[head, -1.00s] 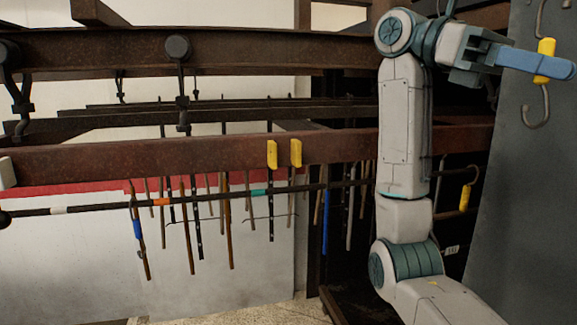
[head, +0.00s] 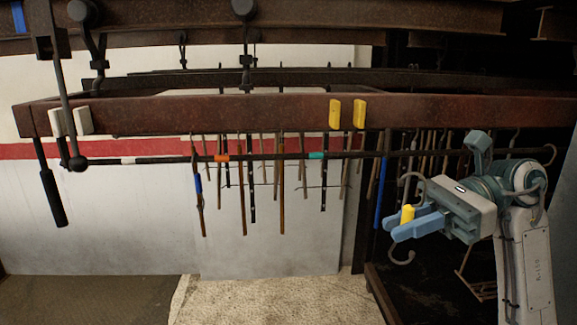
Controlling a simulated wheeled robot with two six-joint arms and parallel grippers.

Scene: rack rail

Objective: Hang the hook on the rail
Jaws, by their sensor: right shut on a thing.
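The hook is a grey metal S-shape with a yellow grip (head: 407,214), in the right half of the head view. My right gripper (head: 408,220) is shut on it, its two blue fingers either side of the yellow grip. The hook's lower curve shows below the fingers and its upper curve above them, near upright. The rail (head: 345,155) is a thin dark bar with white, orange and teal bands, running below a rusty beam. The held hook appears below the rail's height in the picture; I cannot tell its depth gap. My left gripper is out of view.
Several rods and tools hang around the rail's middle, including a blue-banded one (head: 198,183). Two yellow blocks (head: 347,114) sit on the rusty beam (head: 220,112). The pale floor (head: 270,300) below is open.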

